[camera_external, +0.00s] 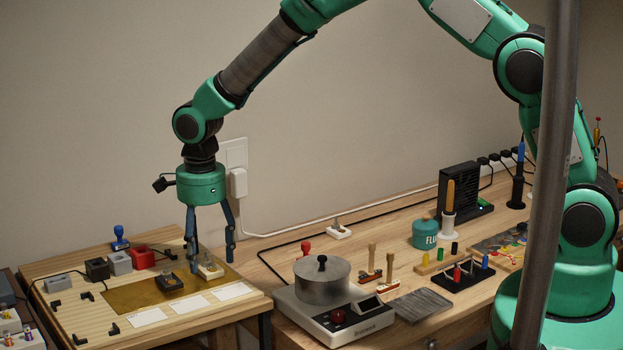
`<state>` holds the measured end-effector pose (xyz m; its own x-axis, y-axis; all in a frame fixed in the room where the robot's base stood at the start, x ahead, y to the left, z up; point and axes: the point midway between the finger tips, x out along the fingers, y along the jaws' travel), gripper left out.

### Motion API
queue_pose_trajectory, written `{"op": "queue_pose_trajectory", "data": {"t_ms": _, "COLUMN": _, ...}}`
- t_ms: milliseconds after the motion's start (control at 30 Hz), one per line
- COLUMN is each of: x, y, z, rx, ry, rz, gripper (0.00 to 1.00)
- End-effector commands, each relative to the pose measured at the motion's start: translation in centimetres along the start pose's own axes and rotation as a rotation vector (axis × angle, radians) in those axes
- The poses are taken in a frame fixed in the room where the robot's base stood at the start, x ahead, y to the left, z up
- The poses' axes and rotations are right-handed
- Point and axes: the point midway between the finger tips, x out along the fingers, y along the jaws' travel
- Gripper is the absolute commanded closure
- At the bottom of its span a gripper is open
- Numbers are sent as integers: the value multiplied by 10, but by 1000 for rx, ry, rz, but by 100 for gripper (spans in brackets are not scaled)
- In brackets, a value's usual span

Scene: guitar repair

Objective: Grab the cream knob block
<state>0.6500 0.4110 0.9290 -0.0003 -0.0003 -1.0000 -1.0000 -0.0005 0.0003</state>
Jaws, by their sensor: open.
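A small cream block (211,273) with a knob on top sits on the tan mat (128,298) on the left table. My gripper (211,262) points straight down over it with its fingers apart. One finger is at the block's left and the other at its right, and the left finger partly hides it. I cannot tell whether either finger touches the block. Another small whitish block (339,232) with a knob lies at the back of the right bench, near the wall.
A black knob block (169,283) stands close at the left of the cream block. White cards (190,304) lie in front. Red (141,258), grey (119,263) and black (97,269) blocks stand at the back left. A scale with a metal pot (322,283) stands right.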

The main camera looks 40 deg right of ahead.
Motion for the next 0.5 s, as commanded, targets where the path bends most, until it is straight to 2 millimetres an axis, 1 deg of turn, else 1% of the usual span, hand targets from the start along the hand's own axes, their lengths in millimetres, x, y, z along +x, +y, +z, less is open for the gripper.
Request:
{"op": "queue_pose_trajectory", "data": {"t_ms": 33, "x": 8, "y": 0, "z": 0, "rx": 0, "ry": 1, "rz": 2, "gripper": 36}}
{"op": "queue_pose_trajectory", "data": {"t_ms": 200, "x": 21, "y": 0, "z": 0, "rx": 0, "ry": 0, "rz": 0, "gripper": 36}}
{"op": "queue_pose_trajectory", "data": {"t_ms": 500, "x": 23, "y": 0, "z": 0, "rx": 0, "ry": 0, "rz": 0, "gripper": 36}}
